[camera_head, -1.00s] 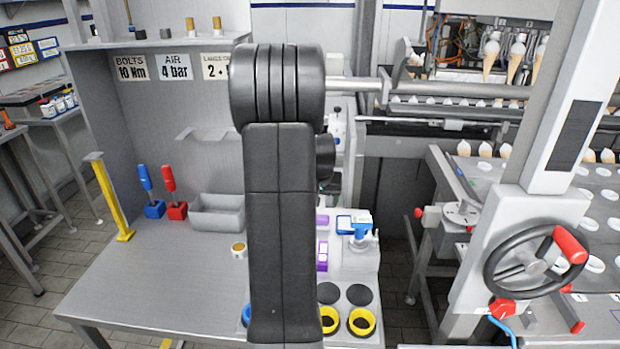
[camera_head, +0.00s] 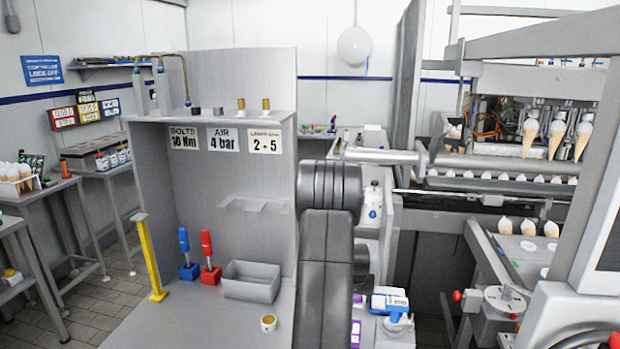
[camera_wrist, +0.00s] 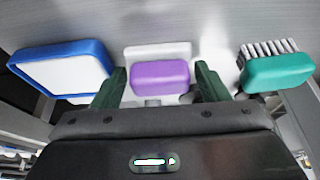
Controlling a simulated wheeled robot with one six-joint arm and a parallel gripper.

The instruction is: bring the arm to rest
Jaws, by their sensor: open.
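My gripper (camera_wrist: 158,90) shows in the wrist view with its two dark green fingers apart. The space between the fingertips holds nothing that I can see gripped. A purple block-like thing (camera_wrist: 160,76) shows beyond and between the fingers; I cannot tell its distance from them. My arm stands upright in the middle of the head view, and my gripper is hidden there.
The wrist view also shows a blue-rimmed white thing (camera_wrist: 62,70) at left and a green brush (camera_wrist: 277,70) at right. In the head view, a grey bin (camera_head: 251,282), a blue-handled tool (camera_head: 185,250), a red-handled tool (camera_head: 208,255) and a yellow post (camera_head: 149,258) stand on the bench.

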